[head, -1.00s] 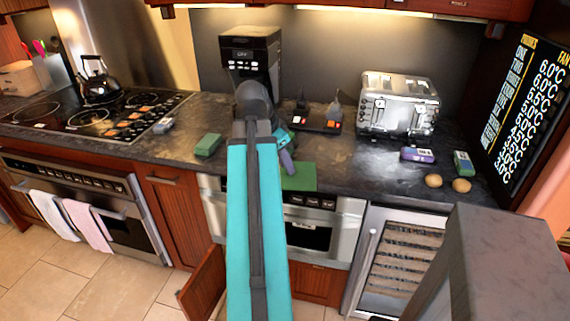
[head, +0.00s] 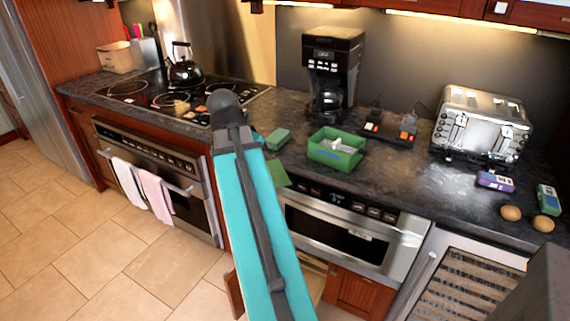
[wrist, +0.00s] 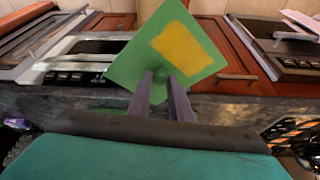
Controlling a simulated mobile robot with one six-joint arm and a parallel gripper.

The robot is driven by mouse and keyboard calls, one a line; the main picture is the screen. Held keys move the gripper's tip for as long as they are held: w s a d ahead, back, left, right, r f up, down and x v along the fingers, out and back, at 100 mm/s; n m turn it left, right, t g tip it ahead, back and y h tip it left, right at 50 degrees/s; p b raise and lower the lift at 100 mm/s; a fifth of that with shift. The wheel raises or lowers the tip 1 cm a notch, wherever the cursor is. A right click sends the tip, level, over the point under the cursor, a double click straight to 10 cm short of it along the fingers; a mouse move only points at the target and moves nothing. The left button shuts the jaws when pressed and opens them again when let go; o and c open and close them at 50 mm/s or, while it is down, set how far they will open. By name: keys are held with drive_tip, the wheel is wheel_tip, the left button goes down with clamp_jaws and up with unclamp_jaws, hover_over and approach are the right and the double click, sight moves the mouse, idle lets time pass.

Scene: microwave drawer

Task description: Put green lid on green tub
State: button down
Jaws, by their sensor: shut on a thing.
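My gripper (wrist: 161,78) is shut on the green lid (wrist: 140,62), with both fingers at the lid's near edge. The lid is a flat green square with a yellow patch on the face seen in the wrist view. In the head view the lid (head: 278,174) shows just right of my arm, by the counter's front edge above the built-in oven; my gripper is hidden there behind the arm. The green tub (head: 334,155) stands open on the counter, right of and behind the lid, with light-coloured things inside.
A small green block (head: 278,139) lies left of the tub. The coffee maker (head: 332,70) stands behind, the toaster (head: 482,125) to the right. A purple item (head: 495,181), a green box (head: 548,199) and two round brown things (head: 511,213) lie at right. A cabinet door (head: 235,294) hangs open below.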

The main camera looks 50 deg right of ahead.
drive_tip(key=w+a+n+t+y, duration=0.1)
drive_tip(key=w+a+n, duration=0.5)
drive_tip(key=a, duration=0.7)
drive_tip(key=w+a+n+t+y, duration=0.2)
drive_tip(key=w+a+n, duration=0.4)
drive_tip(key=w+a, duration=0.3)
drive_tip(key=w+a+n+t+y, duration=0.1)
drive_tip(key=w+a+n, duration=0.5)
drive_tip(key=a, duration=1.1)
drive_tip(key=shift+w+a+f, duration=0.15)
drive_tip(key=shift+w+f, duration=0.25)
drive_tip(key=shift+w, duration=0.7)
